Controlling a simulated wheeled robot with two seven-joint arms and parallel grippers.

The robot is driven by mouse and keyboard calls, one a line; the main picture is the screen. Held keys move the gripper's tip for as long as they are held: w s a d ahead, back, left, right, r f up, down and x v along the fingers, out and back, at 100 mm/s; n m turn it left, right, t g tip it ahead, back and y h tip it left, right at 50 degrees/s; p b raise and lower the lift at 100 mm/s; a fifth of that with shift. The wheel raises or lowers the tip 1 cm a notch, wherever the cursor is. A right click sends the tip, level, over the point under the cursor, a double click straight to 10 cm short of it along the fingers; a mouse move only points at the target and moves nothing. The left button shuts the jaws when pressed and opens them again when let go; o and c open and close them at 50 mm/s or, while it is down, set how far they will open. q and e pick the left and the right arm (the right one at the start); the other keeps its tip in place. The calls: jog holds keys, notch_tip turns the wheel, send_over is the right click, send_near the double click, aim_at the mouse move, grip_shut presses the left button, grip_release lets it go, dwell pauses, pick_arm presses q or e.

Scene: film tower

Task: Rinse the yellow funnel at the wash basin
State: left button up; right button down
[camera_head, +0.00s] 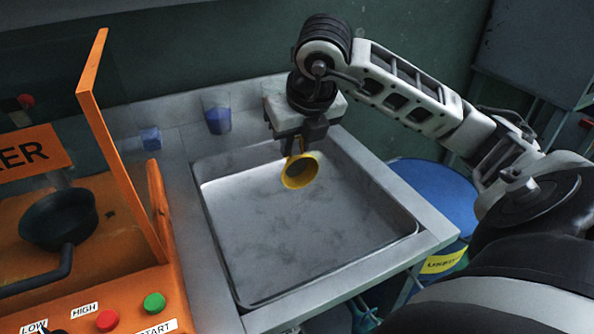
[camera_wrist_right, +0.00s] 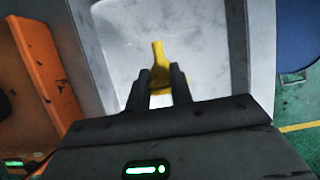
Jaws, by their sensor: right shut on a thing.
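The yellow funnel (camera_head: 299,171) is in my right gripper (camera_head: 297,143), tilted with its wide mouth facing the head camera. My right gripper is shut on it and holds it over the far part of the wash basin (camera_head: 290,245). In the right wrist view, the funnel (camera_wrist_right: 158,62) shows between the two dark fingers (camera_wrist_right: 161,88), its narrow end pointing away. The basin (camera_wrist_right: 205,30) is the grey metal sink below it. I cannot tell how far the funnel is above the basin floor. My left gripper is not in view.
Left of the basin is an orange machine (camera_head: 130,292) with an upright panel and a black pan (camera_head: 60,218). A clear cup with blue contents (camera_head: 217,115) stands on the back rim, with another blue item (camera_head: 150,138) nearby. A blue drum (camera_head: 432,195) stands right of the basin.

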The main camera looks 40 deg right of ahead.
jog(key=shift+r, duration=0.1)
dwell(0.5)
notch_tip(320, 180, up, 4)
jog(key=p, duration=0.3)
dwell(0.8)
